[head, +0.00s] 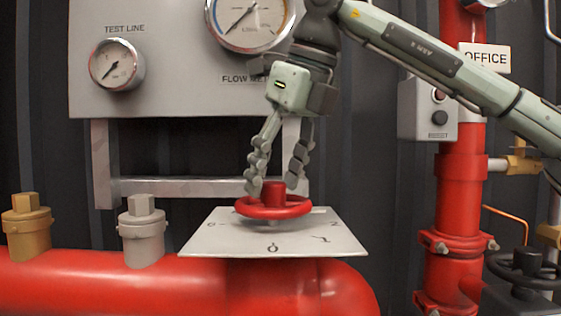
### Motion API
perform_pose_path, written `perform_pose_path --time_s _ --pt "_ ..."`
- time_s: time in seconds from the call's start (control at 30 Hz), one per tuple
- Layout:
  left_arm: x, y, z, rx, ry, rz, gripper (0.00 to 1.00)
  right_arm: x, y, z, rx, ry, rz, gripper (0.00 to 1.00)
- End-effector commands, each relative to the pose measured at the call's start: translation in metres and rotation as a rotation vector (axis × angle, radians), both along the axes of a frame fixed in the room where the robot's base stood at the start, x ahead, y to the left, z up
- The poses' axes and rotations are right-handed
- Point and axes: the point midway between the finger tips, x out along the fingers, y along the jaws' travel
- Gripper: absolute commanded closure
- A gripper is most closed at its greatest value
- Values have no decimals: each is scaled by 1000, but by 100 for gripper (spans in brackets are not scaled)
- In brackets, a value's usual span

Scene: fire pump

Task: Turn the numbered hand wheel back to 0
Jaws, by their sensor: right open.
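A red hand wheel (289,211) with a raised red hub sits on a white plate (228,243) above the red pipe. The plate carries several marks near its edges, but they are small and turned, so I cannot read them all. My right gripper (275,184) comes down from above over the wheel, open, with its fingers on either side of the hub. The left finger reaches the wheel's rim area; I cannot tell whether it touches. The far side of the wheel is partly hidden. My left gripper is not in view.
A grey panel with a test line gauge (117,64) and a larger gauge (249,18) stands behind. A yellow cap (27,228) and a grey cap (141,231) rise from the red pipe (120,287) at left. A black wheel (526,268) and a reset box (427,109) are at right.

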Motion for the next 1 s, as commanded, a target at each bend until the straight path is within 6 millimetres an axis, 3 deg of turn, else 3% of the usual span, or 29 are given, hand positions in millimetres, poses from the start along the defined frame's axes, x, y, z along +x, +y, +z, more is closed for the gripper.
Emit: perform_pose_path --time_s 0.2,0.67,0.7,0.93,1.0 --pt "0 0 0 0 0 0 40 0 0 0 0 0 0 44" --pt "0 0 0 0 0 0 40 0 0 0 -1 1 0 100" --pt "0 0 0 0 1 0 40 0 0 0 -1 1 0 70" --pt "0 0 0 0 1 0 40 0 0 0 0 1 0 99" --pt "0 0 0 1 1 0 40 0 0 0 -1 1 0 100"
